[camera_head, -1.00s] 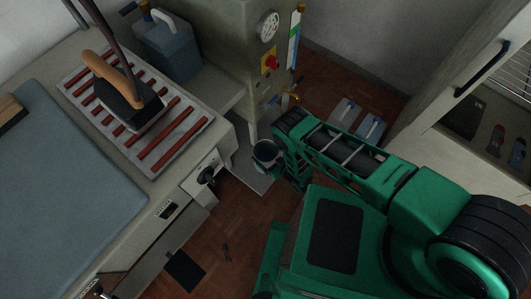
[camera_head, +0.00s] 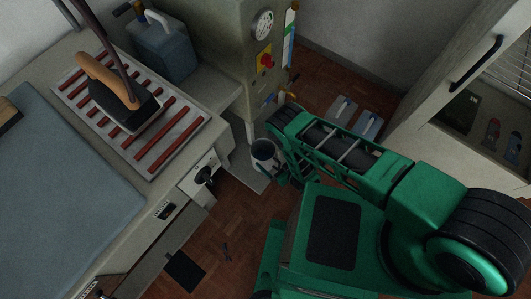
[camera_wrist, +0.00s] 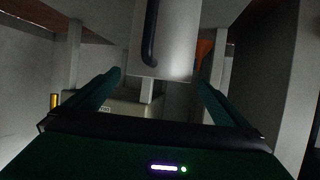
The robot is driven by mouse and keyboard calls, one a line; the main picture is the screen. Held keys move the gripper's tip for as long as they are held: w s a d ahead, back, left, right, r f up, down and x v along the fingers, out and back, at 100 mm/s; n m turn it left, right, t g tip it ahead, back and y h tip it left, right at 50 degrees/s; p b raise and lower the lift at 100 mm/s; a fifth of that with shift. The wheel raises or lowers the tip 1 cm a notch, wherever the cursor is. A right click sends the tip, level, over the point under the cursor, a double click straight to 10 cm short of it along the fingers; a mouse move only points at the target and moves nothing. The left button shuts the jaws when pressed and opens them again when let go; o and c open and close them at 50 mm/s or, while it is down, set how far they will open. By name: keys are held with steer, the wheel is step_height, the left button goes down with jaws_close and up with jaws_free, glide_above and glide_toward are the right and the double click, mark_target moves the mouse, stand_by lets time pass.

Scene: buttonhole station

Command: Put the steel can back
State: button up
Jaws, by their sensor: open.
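The steel can (camera_head: 264,153) shows in the head view with its dark open top facing up, beside the foot of the boiler cabinet and over a grey low plate (camera_head: 247,176). I cannot tell what bears it. In the wrist view the can (camera_wrist: 178,45) is a pale cylinder with a dark curved handle on its left side. My gripper (camera_wrist: 160,79) is open there, one green finger on each side of the can's lower end; contact is not visible. In the head view my gripper (camera_head: 285,170) is right beside the can, partly hidden by my arm.
An iron (camera_head: 122,98) rests on a red-barred rack (camera_head: 172,145) on the table at left. The boiler cabinet (camera_head: 232,60) with gauge and red switch stands behind the can. An open white cabinet (camera_head: 440,150) is at right.

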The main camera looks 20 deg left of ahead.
steer(key=v, duration=0.5)
steer(key=shift+s+d+r, duration=0.15)
steer(key=shift+s+d, duration=0.05)
steer(key=shift+d, duration=0.1)
